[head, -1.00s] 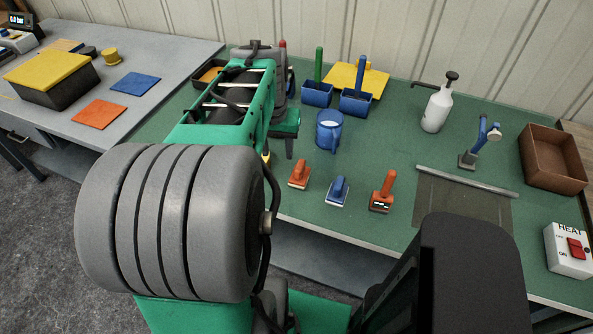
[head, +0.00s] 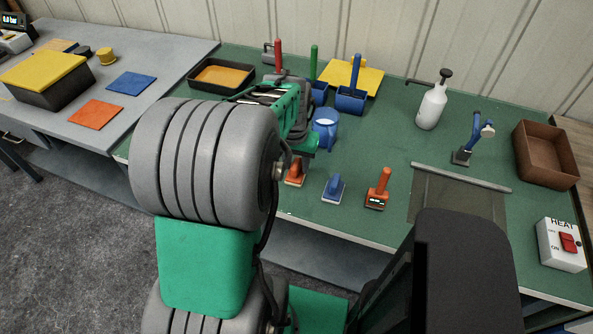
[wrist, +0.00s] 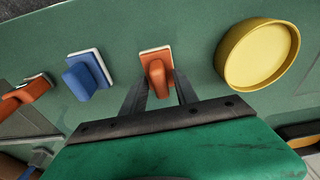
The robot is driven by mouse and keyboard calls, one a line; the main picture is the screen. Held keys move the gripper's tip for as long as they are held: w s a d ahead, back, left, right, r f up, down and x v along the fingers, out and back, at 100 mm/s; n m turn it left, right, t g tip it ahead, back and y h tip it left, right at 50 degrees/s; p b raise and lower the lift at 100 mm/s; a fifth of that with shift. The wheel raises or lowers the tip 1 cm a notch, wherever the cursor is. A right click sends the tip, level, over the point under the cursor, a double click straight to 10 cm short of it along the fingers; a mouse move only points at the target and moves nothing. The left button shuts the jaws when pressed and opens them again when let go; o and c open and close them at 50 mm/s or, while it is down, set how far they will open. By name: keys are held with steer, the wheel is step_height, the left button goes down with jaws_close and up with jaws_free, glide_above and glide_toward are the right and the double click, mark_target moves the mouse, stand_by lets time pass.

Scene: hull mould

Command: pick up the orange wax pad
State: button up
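The orange wax pad (head: 296,173), a small block with an upright orange grip on a pale base, stands on the green bench near its front edge. My arm partly covers it in the head view. In the wrist view the orange wax pad (wrist: 157,66) is at upper centre, directly ahead of my gripper (wrist: 161,84). The two dark fingers are spread apart, with the orange grip showing between their tips. I cannot tell whether either finger touches it. In the head view the fingers are hidden behind my arm.
A blue pad (head: 334,188) and an orange-handled tool (head: 378,188) stand to the right. In the wrist view a yellow round dish (wrist: 258,54) is close on the other side. Bench between pads is clear.

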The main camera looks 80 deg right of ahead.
mark_target(298, 162)
jaws_close()
stand_by(0.5)
steer(key=shift+r, duration=0.5)
steer(key=r, duration=0.3)
steer(key=shift+s+a, duration=0.15)
steer(key=shift+s, duration=0.05)
steer(key=s+a+r+b, duration=0.2)
steer(key=s+a+r, duration=0.5)
steer(key=a+r, duration=0.2)
steer(key=shift+s+a, duration=0.3)
steer(key=shift+a, duration=0.85)
steer(key=shift+c, duration=1.8)
jaws_free()
jaws_close()
